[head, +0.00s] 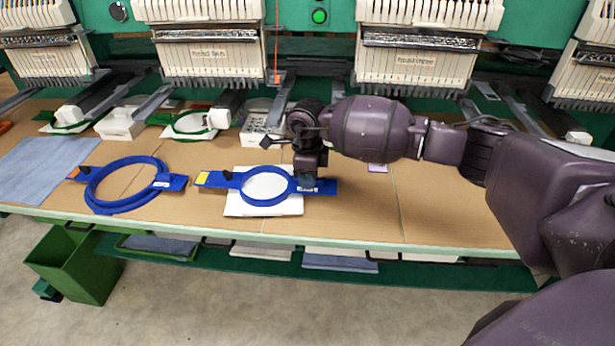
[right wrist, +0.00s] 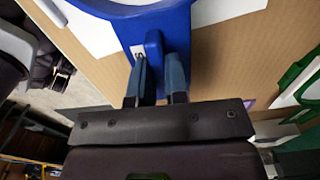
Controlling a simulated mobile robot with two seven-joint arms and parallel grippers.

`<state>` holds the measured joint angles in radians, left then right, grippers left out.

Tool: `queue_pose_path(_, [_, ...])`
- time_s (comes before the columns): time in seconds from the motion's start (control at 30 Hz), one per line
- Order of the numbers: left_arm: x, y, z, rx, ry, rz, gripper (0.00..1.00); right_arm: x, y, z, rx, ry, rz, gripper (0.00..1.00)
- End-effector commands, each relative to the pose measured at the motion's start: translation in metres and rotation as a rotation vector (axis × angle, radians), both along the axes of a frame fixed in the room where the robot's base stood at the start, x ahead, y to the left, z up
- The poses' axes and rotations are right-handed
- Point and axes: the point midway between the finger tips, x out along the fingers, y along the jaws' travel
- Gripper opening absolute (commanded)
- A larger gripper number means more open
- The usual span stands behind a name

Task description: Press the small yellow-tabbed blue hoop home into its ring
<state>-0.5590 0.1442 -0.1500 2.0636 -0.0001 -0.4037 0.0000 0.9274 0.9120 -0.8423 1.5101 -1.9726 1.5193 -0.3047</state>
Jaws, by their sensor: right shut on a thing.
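The small blue hoop (head: 243,187) with a yellow tab (head: 203,178) lies over a white cloth (head: 288,208) on the tan table, left of my right gripper. White fabric shows inside it. My right gripper (head: 307,181) points down at the hoop's right end. In the right wrist view its two fingers (right wrist: 160,78) are shut on a raised blue block (right wrist: 154,50) on the hoop's arm. I cannot tell the hoop from its outer ring, or how deep it sits. My left gripper is not in view.
A larger blue hoop (head: 90,192) with an orange tab lies at left beside a blue-grey cloth (head: 45,168). Embroidery machine heads (head: 210,50) line the back, with arms and green hoops below. A green bin (head: 78,262) stands under the table's front edge. The table's right part is mostly clear.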

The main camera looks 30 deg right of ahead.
Motion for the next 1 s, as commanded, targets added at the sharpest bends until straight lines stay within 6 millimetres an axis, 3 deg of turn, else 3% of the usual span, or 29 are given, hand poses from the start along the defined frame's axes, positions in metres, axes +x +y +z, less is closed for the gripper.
queue_pose_path(0.5, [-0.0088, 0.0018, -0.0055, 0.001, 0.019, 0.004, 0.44, 0.0003, 0.0001, -0.0031, 0.001, -0.001, 0.0, 0.0])
queue_pose_path(1.0, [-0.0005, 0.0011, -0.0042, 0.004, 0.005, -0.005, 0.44, 0.0005, 0.0, -0.008, 0.001, -0.002, 0.0, 0.0])
